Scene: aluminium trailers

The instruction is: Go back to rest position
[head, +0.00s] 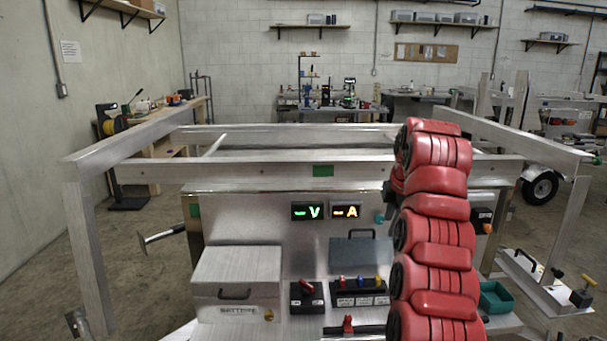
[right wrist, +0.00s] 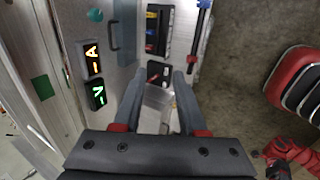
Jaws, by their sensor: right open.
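My right arm (head: 435,235) rises in red segments in front of the right part of the trailer panel (head: 265,225). My right gripper is mostly hidden behind the arm in the head view. In the right wrist view my right gripper (right wrist: 158,82) is open, its two dark fingers apart with nothing held between them. Beyond the fingers are the trailer's shelf and a pale box, probably the battery box. My left gripper is not in view.
The panel has a green V display (head: 307,211) and an orange A display (head: 346,211). Below stand a battery box (head: 237,278), a red switch (head: 307,296), a terminal block (head: 358,292) and a green tray (head: 496,297). Aluminium rails surround the panel.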

